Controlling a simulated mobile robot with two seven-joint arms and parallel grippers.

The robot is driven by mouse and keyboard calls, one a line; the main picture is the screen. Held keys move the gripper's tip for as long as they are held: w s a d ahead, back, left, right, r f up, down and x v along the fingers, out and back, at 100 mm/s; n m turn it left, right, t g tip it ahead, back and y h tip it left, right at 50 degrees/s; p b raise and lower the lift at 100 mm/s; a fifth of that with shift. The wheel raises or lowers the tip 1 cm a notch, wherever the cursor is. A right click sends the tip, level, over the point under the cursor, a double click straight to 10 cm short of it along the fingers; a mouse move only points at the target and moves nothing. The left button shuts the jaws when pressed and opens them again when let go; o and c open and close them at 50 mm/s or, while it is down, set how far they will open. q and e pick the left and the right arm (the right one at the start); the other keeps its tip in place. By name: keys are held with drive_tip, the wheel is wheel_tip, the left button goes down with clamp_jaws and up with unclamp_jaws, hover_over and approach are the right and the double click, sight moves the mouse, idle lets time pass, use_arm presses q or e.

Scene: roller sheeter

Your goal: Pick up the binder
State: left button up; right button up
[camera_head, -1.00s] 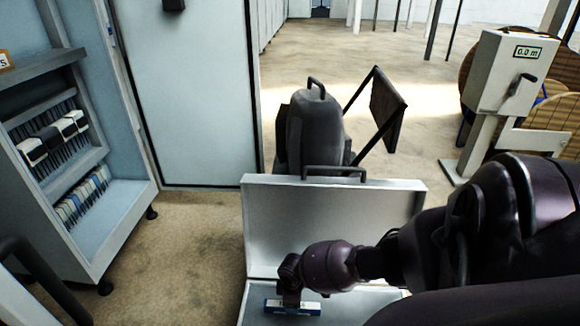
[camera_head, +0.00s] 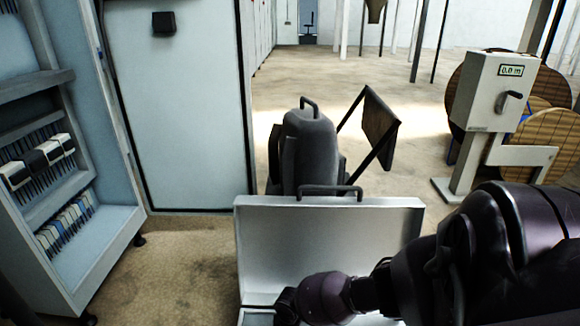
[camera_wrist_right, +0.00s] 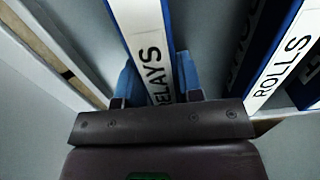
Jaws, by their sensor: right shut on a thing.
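A blue binder with a white spine (camera_wrist_right: 145,35), lettered with what reads as "ELAYS", runs between the fingers of my right gripper (camera_wrist_right: 156,98) in the right wrist view. The gripper is shut on it. In the head view my right gripper (camera_head: 286,303) is low in the open silver case (camera_head: 325,235), at the bottom edge, and the binder is not visible there. Another blue and white binder marked "ROLLS" (camera_wrist_right: 283,60) lies to the right in the wrist view, apart from the fingers. My left gripper is not in view.
The case lid stands upright with a dark handle (camera_head: 330,191). A shelf cabinet (camera_head: 100,240) is on the left, and a grey post unit with a display (camera_head: 490,100) is on the right. Open floor lies beyond.

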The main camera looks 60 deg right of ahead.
clamp_jaws()
